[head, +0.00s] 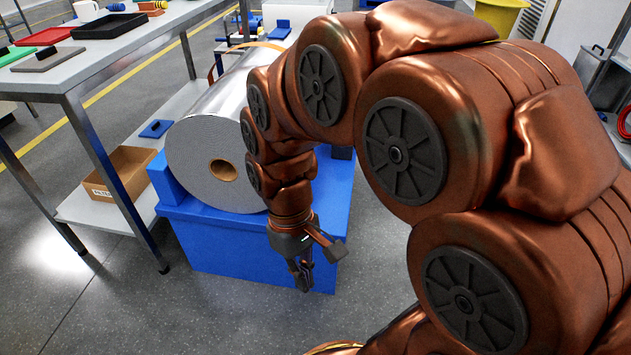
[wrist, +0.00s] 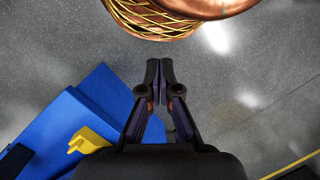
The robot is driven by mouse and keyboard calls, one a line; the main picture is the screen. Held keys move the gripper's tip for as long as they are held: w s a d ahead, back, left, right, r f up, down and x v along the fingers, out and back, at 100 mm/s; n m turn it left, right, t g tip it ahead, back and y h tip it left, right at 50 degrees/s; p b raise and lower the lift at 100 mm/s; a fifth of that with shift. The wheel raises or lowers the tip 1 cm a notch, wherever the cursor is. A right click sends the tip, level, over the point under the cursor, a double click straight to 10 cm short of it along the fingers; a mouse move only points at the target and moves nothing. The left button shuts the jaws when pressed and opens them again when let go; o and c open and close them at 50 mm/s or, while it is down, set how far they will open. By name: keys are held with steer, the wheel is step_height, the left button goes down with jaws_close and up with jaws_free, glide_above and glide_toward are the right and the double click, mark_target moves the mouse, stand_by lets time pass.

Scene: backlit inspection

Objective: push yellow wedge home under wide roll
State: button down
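The wide roll (head: 222,140) is a silver cylinder with a brown core, lying on a blue stand (head: 225,245). A blue block (head: 165,180) sits against its left side. The yellow wedge (wrist: 88,140) shows in the wrist view on the blue stand's top, left of my gripper. In the head view the wedge is hidden, and whether it touches the roll cannot be told. My gripper (head: 303,277) points down at the stand's front right corner. In the wrist view its fingertips (wrist: 160,72) are together with nothing between them, over grey floor beside the stand.
A metal table (head: 110,62) with trays stands at the left. A cardboard box (head: 120,170) and a blue item (head: 156,129) are on its lower shelf. A yellow bin (head: 500,14) is at the back. The floor in front of the stand is clear.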

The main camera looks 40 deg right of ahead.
steer(key=s+a+m, duration=0.1)
steer(key=s+m, duration=0.1)
steer(key=s, duration=0.6)
steer(key=shift+s+a+f+g, duration=0.25)
steer(key=shift+s+a+g, duration=0.05)
steer(key=shift+s+g, duration=0.1)
steer(key=c, duration=1.9)
jaws_free()
